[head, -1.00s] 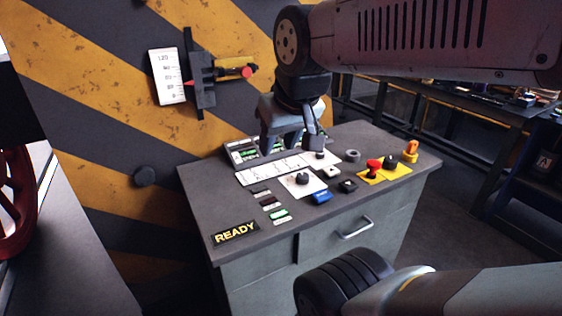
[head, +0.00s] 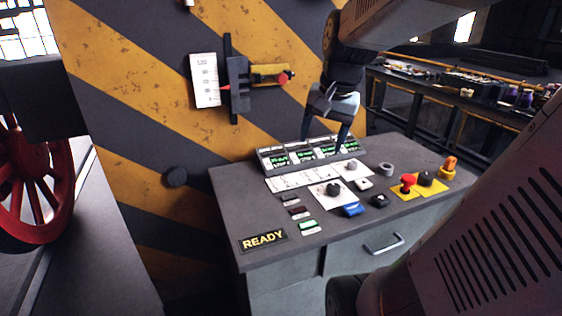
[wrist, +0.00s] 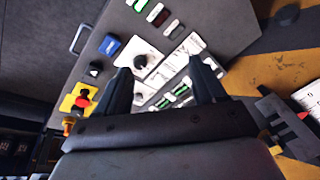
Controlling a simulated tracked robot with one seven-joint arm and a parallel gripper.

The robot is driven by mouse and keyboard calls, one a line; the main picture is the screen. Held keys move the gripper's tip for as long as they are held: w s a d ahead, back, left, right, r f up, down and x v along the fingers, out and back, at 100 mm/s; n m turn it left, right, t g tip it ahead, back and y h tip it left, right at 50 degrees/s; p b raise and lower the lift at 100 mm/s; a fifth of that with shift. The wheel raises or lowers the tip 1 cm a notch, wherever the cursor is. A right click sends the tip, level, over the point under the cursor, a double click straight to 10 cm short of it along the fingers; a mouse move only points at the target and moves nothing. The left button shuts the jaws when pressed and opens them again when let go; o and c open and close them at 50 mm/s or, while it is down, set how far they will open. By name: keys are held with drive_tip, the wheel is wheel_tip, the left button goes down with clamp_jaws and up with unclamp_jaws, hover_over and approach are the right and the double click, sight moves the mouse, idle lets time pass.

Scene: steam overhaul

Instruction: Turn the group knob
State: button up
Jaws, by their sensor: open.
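The control desk (head: 300,254) carries several knobs, and I cannot read which label marks the group knob. A black knob (head: 333,189) sits on a white plate at the desk's middle; it also shows in the wrist view (wrist: 140,61). A paler grey knob (head: 351,165) sits on another white plate behind it, also in the wrist view (wrist: 140,96). My gripper (head: 324,140) is open and empty, fingers pointing down above the back of the desk, apart from both knobs. In the wrist view my gripper (wrist: 161,70) has its fingers spread, with the knobs toward the left finger.
A row of green displays (head: 320,150) stands at the desk's back. A blue switch (head: 352,210), a small black control (head: 379,201), a red mushroom button (head: 407,181) and an orange part (head: 449,165) stand near.

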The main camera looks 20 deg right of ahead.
drive_tip(key=w+d+f+m+g+y, duration=0.1)
drive_tip(key=w+d+f+m+g, duration=0.1)
drive_tip(key=w+d+f+m, duration=0.35)
drive_tip(key=m+y, duration=0.3)
drive_tip(key=m, duration=0.4)
approach(334, 186)
drive_tip(key=x, duration=0.8)
drive_tip(key=shift+w+f, duration=0.1)
drive_tip(key=shift+f, duration=0.3)
drive_tip(key=c, duration=1)
drive_tip(key=shift+a, duration=0.1)
drive_tip(key=shift+c, duration=0.3)
